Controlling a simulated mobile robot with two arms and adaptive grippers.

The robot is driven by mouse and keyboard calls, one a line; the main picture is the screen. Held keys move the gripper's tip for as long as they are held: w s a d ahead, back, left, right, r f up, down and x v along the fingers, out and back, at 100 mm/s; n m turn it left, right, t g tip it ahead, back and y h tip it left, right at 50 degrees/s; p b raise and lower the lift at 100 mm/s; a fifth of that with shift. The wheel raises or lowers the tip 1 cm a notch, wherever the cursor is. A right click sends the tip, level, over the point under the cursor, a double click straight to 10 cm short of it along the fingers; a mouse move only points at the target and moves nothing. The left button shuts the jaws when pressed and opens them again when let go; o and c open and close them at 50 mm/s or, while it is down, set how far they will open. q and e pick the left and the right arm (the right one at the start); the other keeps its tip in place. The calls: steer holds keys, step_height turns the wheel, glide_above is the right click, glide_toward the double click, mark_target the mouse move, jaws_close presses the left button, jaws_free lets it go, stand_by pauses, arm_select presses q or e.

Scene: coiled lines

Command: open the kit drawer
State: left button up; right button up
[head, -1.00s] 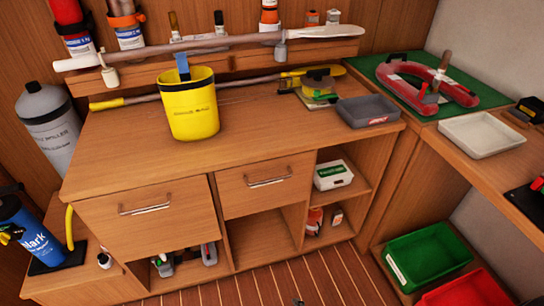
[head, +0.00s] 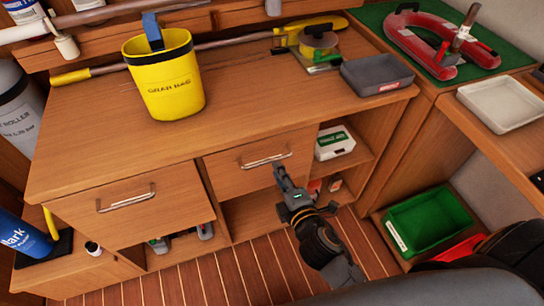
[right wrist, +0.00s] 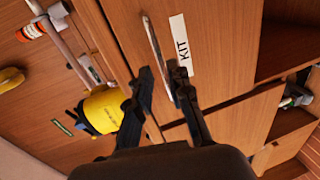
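The kit drawer (head: 238,180) is the right one of two wooden drawers under the worktop, and it looks closed. In the right wrist view its front (right wrist: 228,40) carries a white "KIT" label (right wrist: 181,45) beside a metal bar handle (right wrist: 153,45). The handle also shows in the head view (head: 262,161). My left gripper is out of view.
The left drawer (head: 130,215) is closed, with its own handle (head: 125,198). On the worktop (head: 100,150) stand a yellow grab bag (head: 168,90) and a grey tray (head: 376,75). A green crate (head: 428,222) is at the lower right. Open shelves lie below and right of the kit drawer.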

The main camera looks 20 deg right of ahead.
mark_target(272, 159)
steer(key=x, duration=0.5)
steer(key=shift+w, duration=0.15)
steer(key=shift+w+f, duration=0.1)
steer(key=shift+w, duration=0.2)
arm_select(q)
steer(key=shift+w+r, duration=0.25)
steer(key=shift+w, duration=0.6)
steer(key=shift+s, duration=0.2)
arm_select(e)
steer(key=shift+c, duration=0.4)
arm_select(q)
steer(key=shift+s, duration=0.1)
arm_select(e)
jaws_close()
